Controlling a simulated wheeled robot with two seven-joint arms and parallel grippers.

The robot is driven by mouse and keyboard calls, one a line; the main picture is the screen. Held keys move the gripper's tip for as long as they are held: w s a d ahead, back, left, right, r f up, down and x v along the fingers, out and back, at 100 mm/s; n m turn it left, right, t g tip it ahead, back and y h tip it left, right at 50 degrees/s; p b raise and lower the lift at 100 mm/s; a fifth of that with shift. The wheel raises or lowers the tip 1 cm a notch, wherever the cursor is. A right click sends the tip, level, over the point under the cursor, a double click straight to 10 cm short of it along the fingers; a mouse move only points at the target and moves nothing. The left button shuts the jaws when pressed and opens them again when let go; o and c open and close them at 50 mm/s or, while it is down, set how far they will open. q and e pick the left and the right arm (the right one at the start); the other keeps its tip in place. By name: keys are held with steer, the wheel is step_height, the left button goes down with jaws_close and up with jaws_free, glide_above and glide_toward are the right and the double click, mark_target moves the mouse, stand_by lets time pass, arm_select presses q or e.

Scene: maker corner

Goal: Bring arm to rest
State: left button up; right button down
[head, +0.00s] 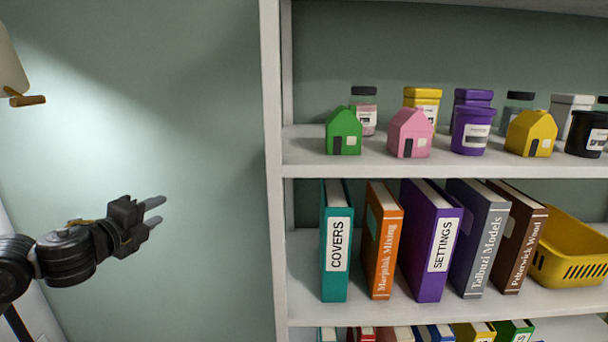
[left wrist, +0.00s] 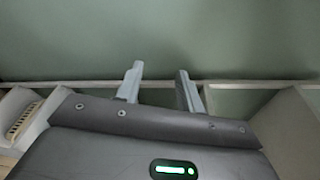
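My left gripper (head: 154,212) is at the left of the head view, in front of the bare green wall and left of the shelf unit. Its two grey fingers point right and stand apart. The left wrist view shows the same fingers (left wrist: 160,88) parted with nothing between them. The gripper touches nothing that I can see. My right gripper is in neither view.
A white shelf unit (head: 273,200) fills the right side. Its upper shelf holds small houses, such as a green one (head: 344,133), and jars. Its middle shelf holds books and a yellow basket (head: 573,250). A lamp (head: 12,65) hangs at upper left.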

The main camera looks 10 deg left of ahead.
arm_select(q)
steer(key=s+d+f+n+g+y, duration=0.1)
steer(key=s+d+f+n, duration=0.2)
steer(key=f, duration=0.5)
steer(key=s+d+f+n+g, duration=0.2)
steer(key=s+d+f+n, duration=0.15)
steer(key=f, duration=0.55)
steer(key=s+d+f+n+g+y, duration=0.1)
steer(key=s+d+f+n, duration=0.25)
steer(key=f, duration=0.45)
steer(key=s+d+f+n+g, duration=0.2)
steer(key=s+f+n+g, duration=0.35)
steer(key=s+f, duration=0.55)
steer(key=s+d+f+n+g, duration=0.35)
steer(key=s+f+n, duration=0.3)
steer(key=s, duration=0.85)
step_height(320, 180, down, 24)
steer(key=s+m+g, duration=0.1)
steer(key=s+a+f, duration=0.1)
steer(key=s+f, duration=0.7)
steer(key=s+a+f+g, duration=0.1)
steer(key=s+a+f, duration=0.1)
steer(key=s+f, duration=0.6)
steer(key=shift+s+a+f+m+g, duration=0.3)
steer(key=shift+s+f, duration=0.05)
steer(key=shift+f, duration=0.15)
